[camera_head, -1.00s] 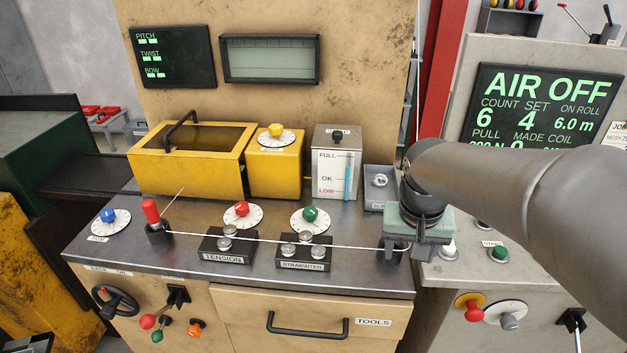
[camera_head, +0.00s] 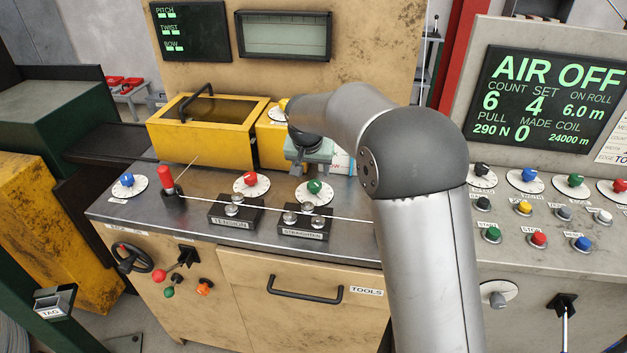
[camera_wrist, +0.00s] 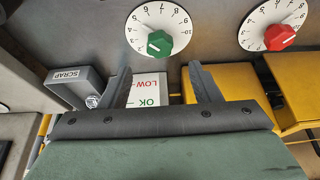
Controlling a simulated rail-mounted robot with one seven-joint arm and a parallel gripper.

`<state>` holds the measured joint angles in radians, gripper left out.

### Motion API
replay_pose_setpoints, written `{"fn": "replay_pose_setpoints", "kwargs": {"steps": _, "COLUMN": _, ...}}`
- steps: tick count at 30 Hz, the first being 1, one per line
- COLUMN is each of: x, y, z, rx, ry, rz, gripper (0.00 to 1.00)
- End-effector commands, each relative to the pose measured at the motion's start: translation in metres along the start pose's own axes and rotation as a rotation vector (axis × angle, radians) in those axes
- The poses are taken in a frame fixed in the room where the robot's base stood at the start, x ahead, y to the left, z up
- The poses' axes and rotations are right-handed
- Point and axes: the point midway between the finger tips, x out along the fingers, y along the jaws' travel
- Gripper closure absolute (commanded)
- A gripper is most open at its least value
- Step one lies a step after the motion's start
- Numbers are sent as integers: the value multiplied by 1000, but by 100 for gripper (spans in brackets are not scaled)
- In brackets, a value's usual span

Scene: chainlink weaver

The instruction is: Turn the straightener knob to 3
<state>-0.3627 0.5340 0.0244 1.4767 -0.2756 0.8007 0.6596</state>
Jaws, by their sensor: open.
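The straightener knob is green (camera_head: 314,187), on a white numbered dial (camera_head: 302,195) behind the block labelled STRAIGHTEN (camera_head: 304,225). In the wrist view the green knob (camera_wrist: 159,43) shows beyond the fingertips, roughly centred between them, with its dial (camera_wrist: 135,30) upside down. The number it points to is not clear. My gripper (camera_head: 303,168) hangs just behind the knob, in front of the yellow box and the level gauge, and partly hides them. In the wrist view my gripper (camera_wrist: 161,72) is open and empty, its two fingers apart and not touching the knob.
A red knob (camera_head: 250,179) on a similar dial is left of the green one. A wire (camera_head: 345,218) runs across the bench through the TENSION (camera_head: 235,211) and STRAIGHTEN rollers. The SCRAP box (camera_wrist: 75,85) and level gauge (camera_wrist: 148,90) lie near the fingers.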

Motion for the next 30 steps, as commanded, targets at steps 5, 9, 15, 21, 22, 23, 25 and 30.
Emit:
{"fn": "replay_pose_setpoints", "kwargs": {"steps": 5, "x": 38, "y": 1, "z": 0, "rx": 0, "ry": -4, "rz": 3, "gripper": 43}}
{"fn": "replay_pose_setpoints", "kwargs": {"steps": 9, "x": 62, "y": 1, "z": 0, "rx": 0, "ry": -3, "rz": 2, "gripper": 43}}
{"fn": "replay_pose_setpoints", "kwargs": {"steps": 15, "x": 80, "y": 1, "z": 0, "rx": 0, "ry": -1, "rz": 1, "gripper": 43}}
{"fn": "replay_pose_setpoints", "kwargs": {"steps": 21, "x": 83, "y": 0, "z": 0, "rx": 0, "ry": 1, "rz": 0, "gripper": 43}}
{"fn": "replay_pose_setpoints", "kwargs": {"steps": 22, "x": 83, "y": 0, "z": 0, "rx": 0, "ry": 1, "rz": 0, "gripper": 43}}
{"fn": "replay_pose_setpoints", "kwargs": {"steps": 23, "x": 83, "y": 0, "z": 0, "rx": 0, "ry": 1, "rz": 0, "gripper": 43}}
{"fn": "replay_pose_setpoints", "kwargs": {"steps": 25, "x": 83, "y": 0, "z": 0, "rx": 0, "ry": 0, "rz": 0, "gripper": 43}}
{"fn": "replay_pose_setpoints", "kwargs": {"steps": 30, "x": 83, "y": 0, "z": 0, "rx": 0, "ry": 0, "rz": 0, "gripper": 87}}
